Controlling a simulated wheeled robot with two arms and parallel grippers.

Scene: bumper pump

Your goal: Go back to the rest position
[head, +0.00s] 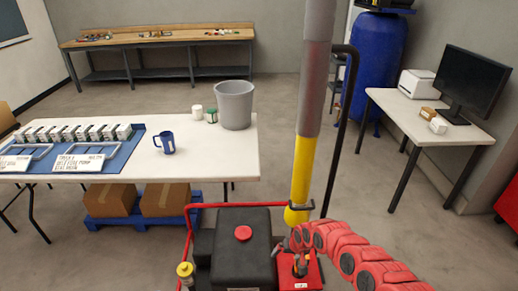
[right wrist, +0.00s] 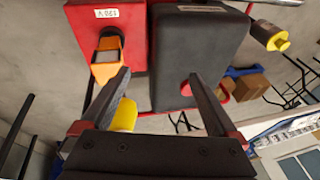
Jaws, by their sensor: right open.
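My right arm, red and segmented, comes in from the lower right in the head view. Its gripper (head: 298,262) is over the red box (head: 314,276) beside the black tank with a red cap (head: 243,233). In the right wrist view the two dark fingers of the gripper (right wrist: 158,78) are apart, with nothing held between them. An orange and black part (right wrist: 106,58) on the red box (right wrist: 137,35) lies close to the left finger. The black tank (right wrist: 205,45) is beyond the right finger. My left gripper is not in view.
A grey and yellow pole (head: 302,170) stands upright right behind the gripper. A desk (head: 432,130) with a monitor (head: 475,80) stands at right.

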